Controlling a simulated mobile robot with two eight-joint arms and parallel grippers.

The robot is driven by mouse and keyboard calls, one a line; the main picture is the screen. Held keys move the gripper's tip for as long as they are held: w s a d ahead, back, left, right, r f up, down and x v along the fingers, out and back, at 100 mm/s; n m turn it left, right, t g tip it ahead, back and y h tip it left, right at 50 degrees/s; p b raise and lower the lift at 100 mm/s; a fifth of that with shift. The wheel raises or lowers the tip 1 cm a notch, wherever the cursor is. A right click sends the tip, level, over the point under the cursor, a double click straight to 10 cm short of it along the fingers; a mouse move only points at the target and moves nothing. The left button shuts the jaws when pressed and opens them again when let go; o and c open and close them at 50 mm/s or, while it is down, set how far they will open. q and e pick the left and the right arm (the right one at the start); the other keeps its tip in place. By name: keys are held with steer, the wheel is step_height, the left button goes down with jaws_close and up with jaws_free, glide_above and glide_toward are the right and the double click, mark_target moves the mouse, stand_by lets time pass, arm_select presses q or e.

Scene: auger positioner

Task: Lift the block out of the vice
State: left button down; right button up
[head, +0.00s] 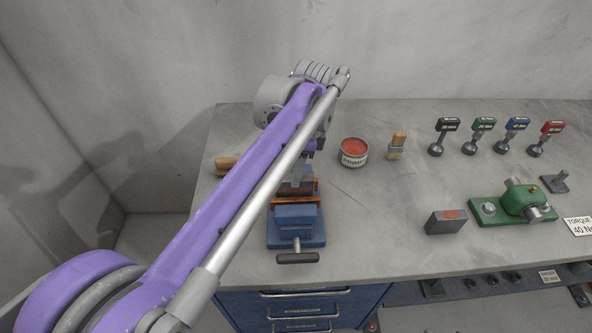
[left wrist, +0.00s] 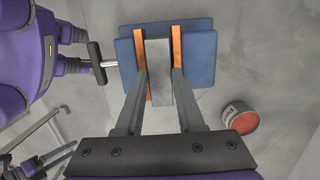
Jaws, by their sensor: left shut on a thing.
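The blue vice (head: 296,222) with orange jaw faces stands on the bench, and its handle points toward me. It also shows in the left wrist view (left wrist: 200,58). A grey block (left wrist: 158,85) is between the two orange jaw faces in that view. My left gripper (left wrist: 161,74) is shut on the block, one finger on each side. I cannot tell whether the block is raised from the vice. In the head view my left arm covers much of the gripper and block.
A primer tin (head: 353,152) and a brush (head: 397,146) stand right of the vice. A dark block with a red patch (head: 446,222), a green fixture (head: 520,203) and several coloured-handled tools (head: 480,135) are farther right. A wooden-handled item (head: 226,165) lies at left.

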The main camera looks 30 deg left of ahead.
arm_select(q)
steer(key=shift+r+p, duration=1.5)
steer(key=shift+r, duration=1.45)
arm_select(e)
steer(key=shift+w+r, duration=0.3)
steer(key=shift+r, duration=0.45)
steer(key=shift+w+r, duration=0.35)
steer(key=shift+r, duration=0.45)
steer(key=shift+w+r, duration=0.3)
steer(key=shift+r, duration=0.45)
steer(key=shift+s, duration=0.1)
